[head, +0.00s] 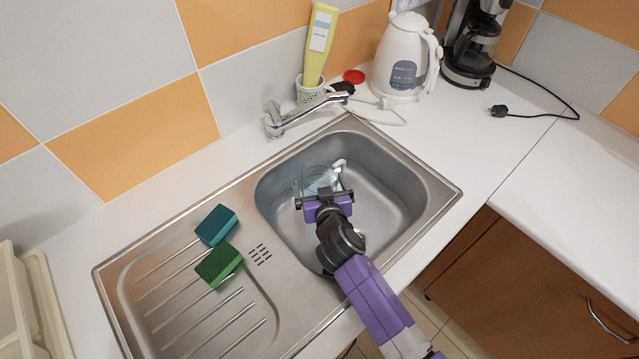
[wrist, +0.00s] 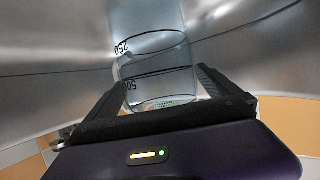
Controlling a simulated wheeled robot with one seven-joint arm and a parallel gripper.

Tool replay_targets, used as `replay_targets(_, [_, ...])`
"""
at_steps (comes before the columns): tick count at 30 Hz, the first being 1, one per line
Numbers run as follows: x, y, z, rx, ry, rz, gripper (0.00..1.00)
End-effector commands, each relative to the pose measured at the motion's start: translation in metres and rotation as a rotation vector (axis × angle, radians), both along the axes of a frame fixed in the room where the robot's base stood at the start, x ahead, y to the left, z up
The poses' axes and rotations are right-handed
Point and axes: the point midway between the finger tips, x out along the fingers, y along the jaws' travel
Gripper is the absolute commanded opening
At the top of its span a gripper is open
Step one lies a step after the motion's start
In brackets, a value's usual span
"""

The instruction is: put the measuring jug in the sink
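The measuring jug (head: 318,178) is clear, with a white handle, and is inside the sink (head: 405,213) basin near its back wall. In the wrist view the jug (wrist: 155,65) shows black 250 and 500 marks, upside down in the picture. My gripper (head: 325,197) is low over the basin, on the near side of the jug. Its fingers (wrist: 163,80) are spread, one at each side of the jug's upper part. I see no clear grip on the jug. The gripper hides part of the jug in the head view.
Two green sponges (head: 217,226) lie on the drainboard at left. The faucet (head: 300,112) reaches over the back rim. A white kettle (head: 404,60), a coffee maker (head: 470,45) and a yellow bottle (head: 320,45) stand behind. The right counter is mostly clear.

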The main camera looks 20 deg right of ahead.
Motion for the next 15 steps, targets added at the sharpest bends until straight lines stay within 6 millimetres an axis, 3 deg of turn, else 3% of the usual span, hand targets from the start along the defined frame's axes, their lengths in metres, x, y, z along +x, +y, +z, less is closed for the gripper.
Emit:
replay_targets(7, [0.000, 0.000, 0.005, 0.000, 0.000, 0.000, 1.00])
replay_targets(15, [-0.033, 0.007, 0.014, 0.000, 0.000, 0.001, 1.00])
